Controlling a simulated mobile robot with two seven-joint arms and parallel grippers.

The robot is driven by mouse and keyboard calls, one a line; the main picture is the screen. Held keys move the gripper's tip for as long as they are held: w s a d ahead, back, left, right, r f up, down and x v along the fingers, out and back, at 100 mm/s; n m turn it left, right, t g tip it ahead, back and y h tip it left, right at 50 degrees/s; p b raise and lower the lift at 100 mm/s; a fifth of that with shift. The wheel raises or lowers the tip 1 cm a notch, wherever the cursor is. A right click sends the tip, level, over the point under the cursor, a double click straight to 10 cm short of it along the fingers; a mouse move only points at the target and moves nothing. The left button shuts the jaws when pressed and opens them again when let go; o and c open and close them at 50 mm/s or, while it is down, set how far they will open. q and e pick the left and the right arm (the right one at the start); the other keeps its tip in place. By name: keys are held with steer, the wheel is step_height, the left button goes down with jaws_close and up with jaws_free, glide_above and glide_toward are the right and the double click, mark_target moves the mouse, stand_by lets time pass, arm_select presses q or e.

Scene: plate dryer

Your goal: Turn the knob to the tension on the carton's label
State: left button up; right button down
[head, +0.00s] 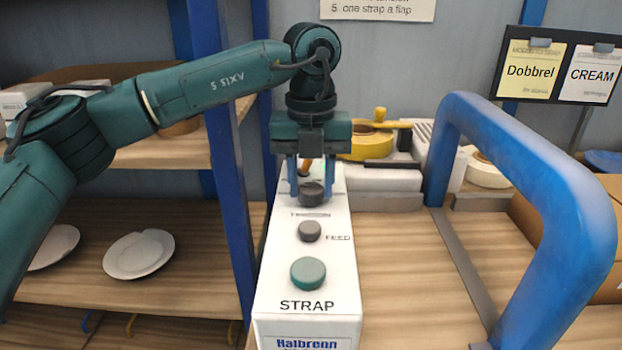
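The white strapping machine (270,285) stands in the middle, its long top running away from me. Its far dark grey knob (311,196) has a small label in front, partly hidden and too small to read. My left gripper (311,192) points down over this knob, with one blue finger at each side. I cannot tell whether the fingers touch it. Nearer are a grey FEED button (309,231) and a larger green STRAP button (308,273). A brown carton (606,225) shows partly at the right edge; I see no label on it. My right gripper is not in view.
A thick blue arch (569,250) rises right of the machine over the wooden table. Signs reading Dobbrel (532,71) and CREAM (595,75) hang behind. Yellow tape tool (369,143) lies at the back. Shelves with white plates (138,254) and a blue post (231,190) are left.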

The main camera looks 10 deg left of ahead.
mark_target(311, 187)
arm_select(q)
steer(key=o, duration=0.4)
steer(key=shift+o, duration=0.2)
step_height(311, 187, up, 13)
steer(key=p, duration=0.1)
stand_by(0.5)
